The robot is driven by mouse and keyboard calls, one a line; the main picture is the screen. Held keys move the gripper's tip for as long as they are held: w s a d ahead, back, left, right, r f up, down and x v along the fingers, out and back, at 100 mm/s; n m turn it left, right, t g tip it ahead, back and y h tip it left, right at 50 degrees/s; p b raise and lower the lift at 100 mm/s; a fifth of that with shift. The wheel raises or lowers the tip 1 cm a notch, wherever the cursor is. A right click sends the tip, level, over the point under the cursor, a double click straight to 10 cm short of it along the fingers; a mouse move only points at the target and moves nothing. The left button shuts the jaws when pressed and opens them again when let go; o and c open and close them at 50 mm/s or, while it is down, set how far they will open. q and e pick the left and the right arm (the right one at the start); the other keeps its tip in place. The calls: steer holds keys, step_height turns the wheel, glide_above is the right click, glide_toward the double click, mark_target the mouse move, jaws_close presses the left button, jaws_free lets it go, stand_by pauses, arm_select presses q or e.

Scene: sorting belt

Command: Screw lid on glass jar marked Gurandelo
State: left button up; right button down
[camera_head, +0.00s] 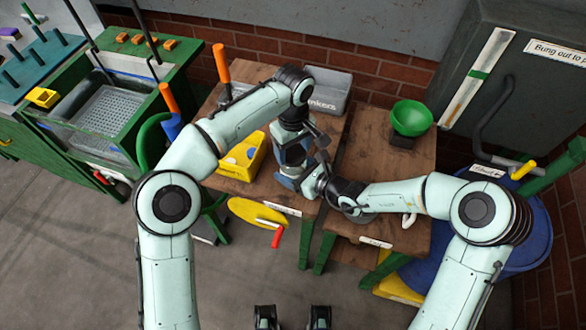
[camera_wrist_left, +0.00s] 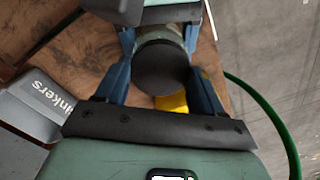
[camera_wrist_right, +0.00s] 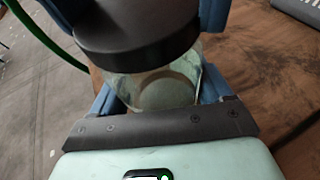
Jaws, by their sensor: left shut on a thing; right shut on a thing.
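A dark round lid (camera_wrist_left: 162,70) sits between the blue fingers of my left gripper (camera_head: 292,162), which is shut on it from above. A clear glass jar (camera_wrist_right: 155,88) is between the fingers of my right gripper (camera_head: 304,181), which is shut on it from the side. In the right wrist view the lid (camera_wrist_right: 138,38) is over the jar's mouth; I cannot tell whether it is threaded on. The jar's marking is not visible. In the head view the grippers hide most of the jar and lid.
Both grippers meet over the wooden table (camera_head: 238,187). A yellow box (camera_head: 243,157) stands to the left, a grey bin (camera_head: 328,92) behind. A green bowl (camera_head: 411,118) stands on the right table, with a white mug (camera_head: 408,220) near its front.

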arm_select(q)
steer(key=m, duration=0.6)
steer(key=shift+m, duration=0.3)
steer(key=m, duration=1.2)
steer(key=shift+m, duration=0.3)
steer(key=m, duration=1)
steer(key=shift+f, duration=0.1)
steer(key=m, duration=0.4)
steer(key=shift+m, duration=0.4)
steer(key=m, duration=0.5)
steer(key=shift+m, duration=0.4)
steer(key=o, duration=1.2)
steer(key=shift+c, duration=0.2)
